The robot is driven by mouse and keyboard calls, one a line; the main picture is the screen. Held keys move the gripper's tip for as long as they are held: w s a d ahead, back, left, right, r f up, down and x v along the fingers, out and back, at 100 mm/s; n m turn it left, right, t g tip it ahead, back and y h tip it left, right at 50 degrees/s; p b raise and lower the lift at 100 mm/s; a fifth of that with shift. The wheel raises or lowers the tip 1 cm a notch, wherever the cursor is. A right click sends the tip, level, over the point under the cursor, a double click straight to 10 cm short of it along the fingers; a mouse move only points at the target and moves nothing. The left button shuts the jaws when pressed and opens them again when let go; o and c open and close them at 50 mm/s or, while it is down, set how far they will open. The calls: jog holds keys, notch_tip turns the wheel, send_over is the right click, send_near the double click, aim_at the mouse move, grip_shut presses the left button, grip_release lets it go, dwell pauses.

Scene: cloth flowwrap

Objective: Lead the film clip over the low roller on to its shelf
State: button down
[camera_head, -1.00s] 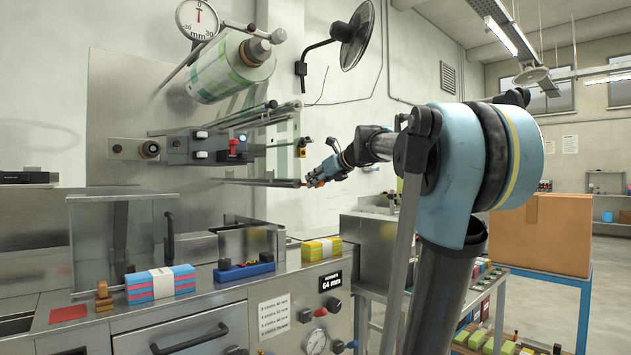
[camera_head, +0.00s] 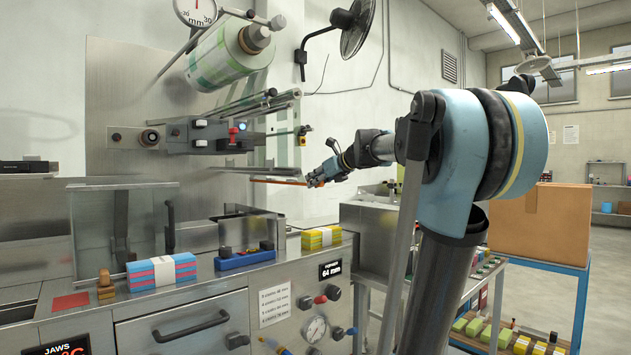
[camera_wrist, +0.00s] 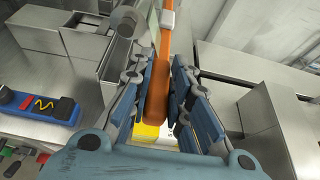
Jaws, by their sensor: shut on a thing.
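My gripper (camera_head: 308,181) is shut on the orange grip of the film clip, to the right of the wrapping machine. In the wrist view its blue fingers (camera_wrist: 162,98) press on both sides of the orange grip (camera_wrist: 157,90). The clip's thin orange bar (camera_head: 278,181) reaches left from my gripper in the head view. It lies close under the low roller (camera_head: 243,170); I cannot tell whether they touch. A pale film with green marks (camera_head: 285,152) hangs behind the rollers. The shelf cannot be made out clearly.
The film roll (camera_head: 228,55) and upper rollers (camera_head: 250,103) are above. Below are the steel counter, a blue-and-red tool (camera_head: 244,258), a yellow stack (camera_head: 321,237) and a pink-and-blue stack (camera_head: 162,271). A cardboard box (camera_head: 540,218) stands right. Air right of the rollers is open.

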jog(key=shift+f, duration=2.65)
jog(key=shift+w+a, duration=0.1)
jog(key=shift+w+a, duration=0.7)
jog(key=shift+w, duration=0.2)
jog(key=s+a+f, duration=0.1)
jog(key=s+a, duration=0.4)
jog(key=a, duration=0.1)
jog(key=shift+a+f, duration=0.25)
dwell(0.5)
jog(key=shift+f, duration=0.1)
dwell(0.3)
